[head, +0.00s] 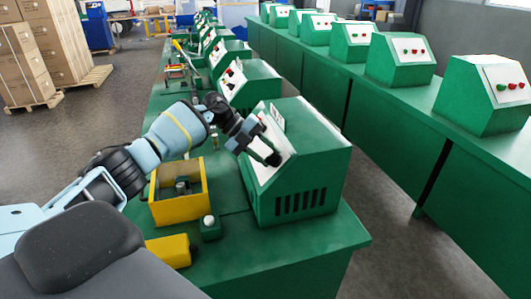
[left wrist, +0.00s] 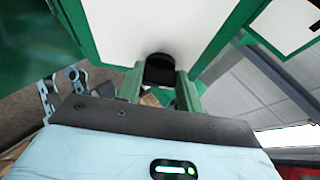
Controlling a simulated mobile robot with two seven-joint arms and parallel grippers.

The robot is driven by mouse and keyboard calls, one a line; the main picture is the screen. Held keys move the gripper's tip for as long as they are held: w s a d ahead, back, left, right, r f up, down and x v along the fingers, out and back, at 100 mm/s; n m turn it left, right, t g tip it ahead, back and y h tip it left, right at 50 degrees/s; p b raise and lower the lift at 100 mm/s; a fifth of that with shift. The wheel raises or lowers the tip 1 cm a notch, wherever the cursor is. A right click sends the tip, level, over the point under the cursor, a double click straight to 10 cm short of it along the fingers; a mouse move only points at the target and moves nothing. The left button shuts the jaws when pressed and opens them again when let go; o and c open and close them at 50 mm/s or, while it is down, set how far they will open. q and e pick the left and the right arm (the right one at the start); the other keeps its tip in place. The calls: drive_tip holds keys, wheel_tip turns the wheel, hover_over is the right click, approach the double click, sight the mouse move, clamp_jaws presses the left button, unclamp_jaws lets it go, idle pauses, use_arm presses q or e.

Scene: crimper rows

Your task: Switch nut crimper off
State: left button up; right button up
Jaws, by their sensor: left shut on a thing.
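The nut crimper (head: 315,150) is a green box with a sloped white panel, at the near end of the left table in the head view. My left gripper (head: 264,149) reaches in from the left and is at this panel. In the left wrist view the white panel (left wrist: 205,28) fills the top. A dark round knob (left wrist: 160,68) on it sits between the two fingers of my left gripper (left wrist: 160,86), which are shut on it. The gripper hides part of the panel in the head view. Which way the knob points cannot be told. My right gripper is not in view.
A yellow open box (head: 179,207) and a green block with a white button (head: 209,226) stand left of the crimper. More green machines line the table behind. A second row stands on the right table (head: 465,195). Pallets of cartons (head: 25,60) are at far left.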

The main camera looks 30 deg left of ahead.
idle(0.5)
use_arm(q)
drive_tip(key=o, duration=1)
drive_tip(key=shift+b+v, duration=0.65)
drive_tip(key=shift+v, duration=3.25)
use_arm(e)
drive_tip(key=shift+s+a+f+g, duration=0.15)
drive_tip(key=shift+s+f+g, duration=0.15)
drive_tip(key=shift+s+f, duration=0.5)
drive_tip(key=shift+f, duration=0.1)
